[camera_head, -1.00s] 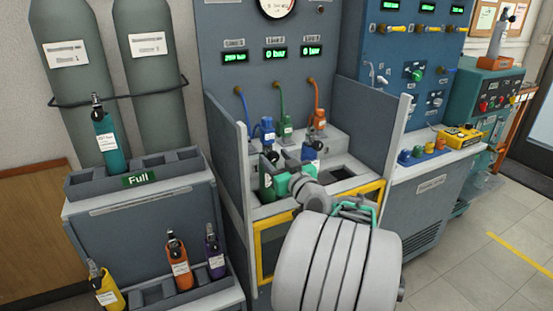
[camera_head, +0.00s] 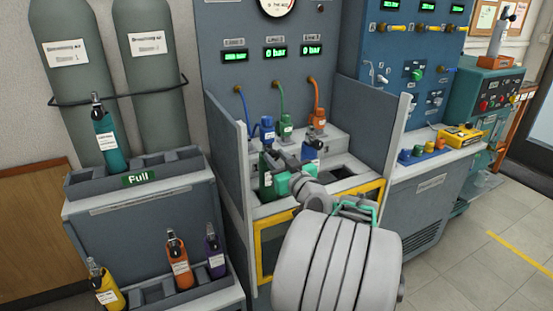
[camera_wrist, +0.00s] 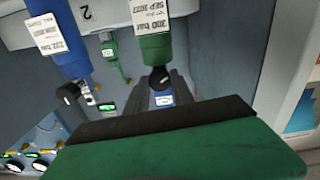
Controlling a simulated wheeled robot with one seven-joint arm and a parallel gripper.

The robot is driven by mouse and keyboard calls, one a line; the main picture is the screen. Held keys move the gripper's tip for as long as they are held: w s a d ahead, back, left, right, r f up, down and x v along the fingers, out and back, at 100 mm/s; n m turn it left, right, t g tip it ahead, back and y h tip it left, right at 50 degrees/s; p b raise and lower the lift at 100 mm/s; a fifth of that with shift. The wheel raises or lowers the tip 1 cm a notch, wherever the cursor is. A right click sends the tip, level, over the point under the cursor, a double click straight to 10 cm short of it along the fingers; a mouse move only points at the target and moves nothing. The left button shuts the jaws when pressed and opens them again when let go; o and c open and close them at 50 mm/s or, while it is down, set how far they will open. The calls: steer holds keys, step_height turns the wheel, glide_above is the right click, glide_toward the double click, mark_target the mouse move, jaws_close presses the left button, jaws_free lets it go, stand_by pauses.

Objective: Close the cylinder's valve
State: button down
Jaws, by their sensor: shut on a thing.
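The green cylinder (camera_head: 266,183) stands in the test bench in front of the regulators. In the wrist view, which looks upside down, its green body (camera_wrist: 155,48) carries a white label with a date. Its black valve knob (camera_wrist: 160,76) sits between the dark grey fingers of my gripper (camera_wrist: 163,84). My gripper is shut on this knob. In the head view my gripper (camera_head: 279,160) is at the top of the green cylinder, and its wrist hides part of it. A blue cylinder (camera_head: 311,150) stands beside it on the right; its black knob (camera_wrist: 68,93) is free.
Blue (camera_head: 267,126), green (camera_head: 286,125) and orange (camera_head: 318,120) regulators hang behind on hoses. Grey side panels (camera_head: 228,155) flank the bay. A rack marked Full (camera_head: 185,190) holds a teal cylinder (camera_head: 105,140) at left; more cylinders stand below. The floor at right is clear.

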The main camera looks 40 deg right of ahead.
steer(key=shift+m, duration=0.4)
steer(key=m, duration=0.5)
steer(key=m+p, duration=0.2)
steer(key=m, duration=0.3)
steer(key=shift+r+m+p, duration=0.1)
steer(key=shift+m+p, duration=0.3)
steer(key=m+p, duration=0.2)
steer(key=m, duration=0.1)
steer(key=shift+m, duration=0.3)
steer(key=m+p, duration=0.3)
steer(key=shift+m, duration=0.3)
steer(key=m+p, duration=0.4)
steer(key=m, duration=0.1)
steer(key=shift+f, duration=0.2)
steer(key=c, duration=1.1)
jaws_free()
